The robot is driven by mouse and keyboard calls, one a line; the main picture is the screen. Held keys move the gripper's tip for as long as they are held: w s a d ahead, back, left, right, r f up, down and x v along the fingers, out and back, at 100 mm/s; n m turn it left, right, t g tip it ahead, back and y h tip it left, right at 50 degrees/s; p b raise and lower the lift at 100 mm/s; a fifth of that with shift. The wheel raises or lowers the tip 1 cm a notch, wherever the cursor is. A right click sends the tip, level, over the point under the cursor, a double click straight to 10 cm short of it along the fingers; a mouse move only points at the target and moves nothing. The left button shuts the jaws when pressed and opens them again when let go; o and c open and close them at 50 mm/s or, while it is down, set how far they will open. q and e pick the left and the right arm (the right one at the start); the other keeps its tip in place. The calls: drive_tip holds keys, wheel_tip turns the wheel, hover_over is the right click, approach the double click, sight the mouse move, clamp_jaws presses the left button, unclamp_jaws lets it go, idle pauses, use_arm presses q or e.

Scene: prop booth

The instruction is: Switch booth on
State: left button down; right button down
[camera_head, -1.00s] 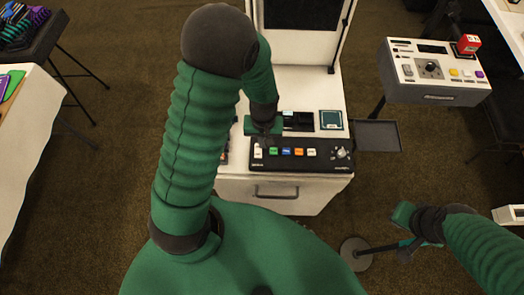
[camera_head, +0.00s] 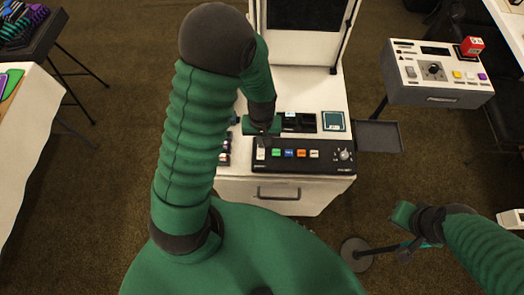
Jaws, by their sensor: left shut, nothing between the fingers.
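A black control panel (camera_head: 330,166) lies along the front of the white booth cabinet (camera_head: 232,190). It has a pale switch (camera_head: 261,155) at its left end, then green (camera_head: 276,153), blue (camera_head: 289,153), orange (camera_head: 301,153) and white (camera_head: 314,154) buttons and a round knob (camera_head: 344,155). A small greenish mark shows at its lower right. My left gripper (camera_head: 266,138) is shut and empty, pointing down just above the pale switch; I cannot tell whether it touches. My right gripper (camera_head: 402,222) is off to the lower right, away from the panel; its opening is unclear.
A dark screen (camera_head: 300,12) stands behind the panel. A dark side tray (camera_head: 379,136) juts from the cabinet's right. A grey control box (camera_head: 437,72) with a red block (camera_head: 471,46) stands at the upper right. A round stand base (camera_head: 356,254) is on the floor below.

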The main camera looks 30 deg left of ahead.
use_arm(q)
drive_tip(key=shift+a+f, duration=0.15)
drive_tip(key=shift+a, duration=0.4)
drive_tip(key=shift+d, duration=0.7)
drive_tip(key=shift+a+f+b, duration=0.3)
drive_tip(key=shift+a+f, duration=0.1)
drive_tip(key=shift+a, duration=0.1)
use_arm(e)
drive_tip(key=shift+a+f, duration=0.25)
drive_tip(key=shift+a, duration=0.3)
use_arm(q)
drive_tip(key=shift+d+f, duration=0.1)
